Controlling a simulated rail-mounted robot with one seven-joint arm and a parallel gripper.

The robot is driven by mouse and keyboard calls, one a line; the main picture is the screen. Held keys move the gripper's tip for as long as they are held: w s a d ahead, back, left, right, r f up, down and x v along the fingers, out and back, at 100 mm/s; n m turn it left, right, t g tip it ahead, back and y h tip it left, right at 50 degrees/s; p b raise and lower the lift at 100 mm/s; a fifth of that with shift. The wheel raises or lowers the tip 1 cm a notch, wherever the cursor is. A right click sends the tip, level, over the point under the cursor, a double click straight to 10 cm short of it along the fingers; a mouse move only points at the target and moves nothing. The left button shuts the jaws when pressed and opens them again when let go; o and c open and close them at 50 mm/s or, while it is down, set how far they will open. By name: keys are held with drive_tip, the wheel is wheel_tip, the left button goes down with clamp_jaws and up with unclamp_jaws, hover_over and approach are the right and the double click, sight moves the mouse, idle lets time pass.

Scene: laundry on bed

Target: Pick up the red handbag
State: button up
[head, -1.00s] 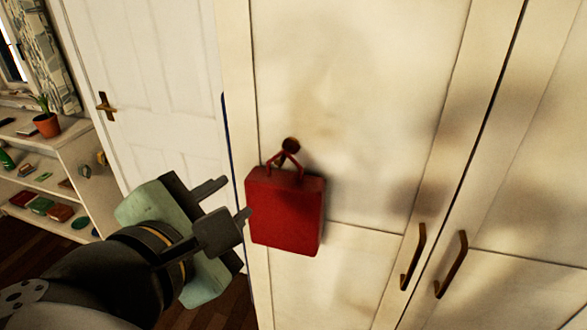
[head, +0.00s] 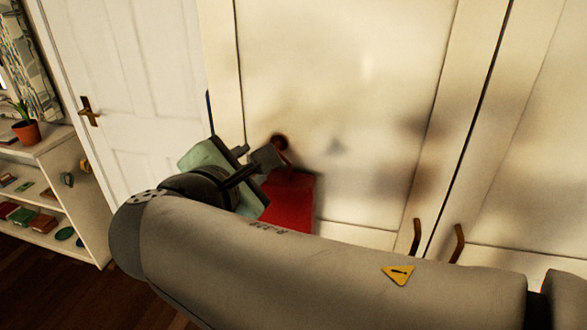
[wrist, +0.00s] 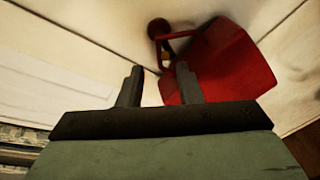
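The red handbag (head: 291,202) hangs by its handle from a round knob (head: 279,142) on the cream wardrobe door. My arm hides its lower part in the head view. In the wrist view the bag (wrist: 225,62) is at the upper right, with its handle looped at the knob (wrist: 158,28). My gripper (head: 258,155) is at the bag's upper left in the head view. In the wrist view its two fingers (wrist: 158,84) are apart with nothing between them. The right finger overlaps the bag's edge in the picture; I cannot tell whether it touches.
The cream wardrobe (head: 345,90) stands behind the bag, with two bar handles (head: 417,237) to the right. A white door (head: 130,75) is at the left. White shelves (head: 90,205) with small items and a potted plant (head: 26,131) are at far left.

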drive_tip(key=x, duration=0.3)
drive_tip(key=shift+w+a+f, duration=0.15)
drive_tip(key=shift+w+f, duration=0.05)
drive_tip(key=shift+f, duration=0.05)
clamp_jaws()
idle(1.1)
